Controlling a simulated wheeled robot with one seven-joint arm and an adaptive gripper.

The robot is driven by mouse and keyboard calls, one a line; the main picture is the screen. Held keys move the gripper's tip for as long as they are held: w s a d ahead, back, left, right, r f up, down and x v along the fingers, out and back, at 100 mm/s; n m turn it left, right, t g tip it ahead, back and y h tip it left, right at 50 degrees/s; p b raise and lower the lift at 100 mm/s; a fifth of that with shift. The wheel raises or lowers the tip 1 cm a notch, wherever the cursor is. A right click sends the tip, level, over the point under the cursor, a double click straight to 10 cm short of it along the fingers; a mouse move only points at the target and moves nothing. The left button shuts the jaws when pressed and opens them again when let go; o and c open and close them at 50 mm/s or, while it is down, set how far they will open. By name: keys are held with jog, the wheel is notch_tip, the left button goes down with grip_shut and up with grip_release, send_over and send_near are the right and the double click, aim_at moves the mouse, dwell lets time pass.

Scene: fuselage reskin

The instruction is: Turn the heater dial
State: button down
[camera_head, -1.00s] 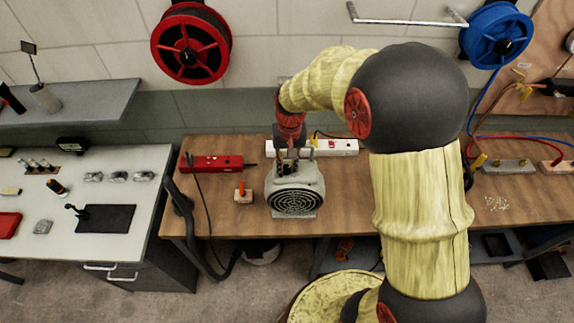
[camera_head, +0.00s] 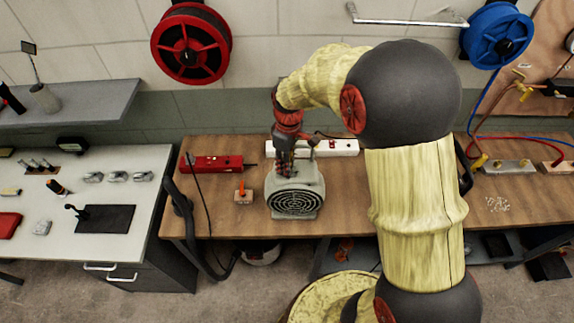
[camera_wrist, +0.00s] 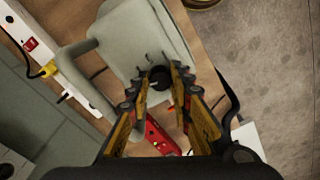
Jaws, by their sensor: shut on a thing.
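The heater (camera_head: 296,194) is a grey-green box with a round dark front grille, standing on the wooden bench. In the wrist view its top panel (camera_wrist: 130,35) shows small marks around a round black dial (camera_wrist: 160,78). My gripper (camera_head: 285,170) points down at the top of the heater from behind. In the wrist view the fingertips of my gripper (camera_wrist: 161,75) sit on either side of the dial and are shut on it. In the head view the gripper hides the dial.
A white power strip (camera_head: 336,147) lies behind the heater, and a red power strip (camera_head: 212,163) to its left. A small block with an orange piece (camera_head: 243,194) stands left of the heater.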

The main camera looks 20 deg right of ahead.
jog(key=shift+r+n, duration=0.1)
jog(key=shift+n, duration=1.6)
jog(key=c, duration=1.8)
grip_release()
jog(key=shift+c, duration=0.2)
notch_tip(320, 180, up, 12)
jog(key=shift+w, duration=0.2)
jog(key=shift+d, duration=0.1)
